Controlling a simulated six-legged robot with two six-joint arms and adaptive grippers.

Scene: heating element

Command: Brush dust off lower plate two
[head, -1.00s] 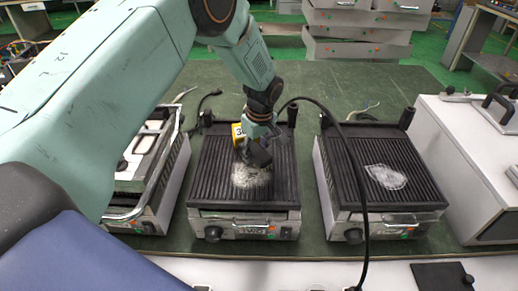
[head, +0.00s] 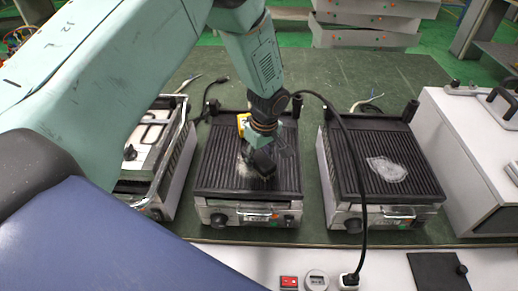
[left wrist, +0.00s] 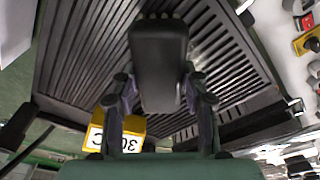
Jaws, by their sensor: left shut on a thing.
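A ribbed dark lower plate (head: 225,180) of the middle grill lies in the centre of the head view. A pale dust patch (head: 243,166) shows on it, partly hidden. My left gripper (head: 262,148) is over this plate and shut on a black brush (head: 262,166). In the left wrist view the brush (left wrist: 158,60) sits between the fingers (left wrist: 160,110) above the ribs; I cannot tell whether it touches them. My right gripper is not in view.
The right grill has a ribbed plate (head: 375,200) with a whitish patch (head: 386,169). A left grill (head: 150,160) stands close by.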

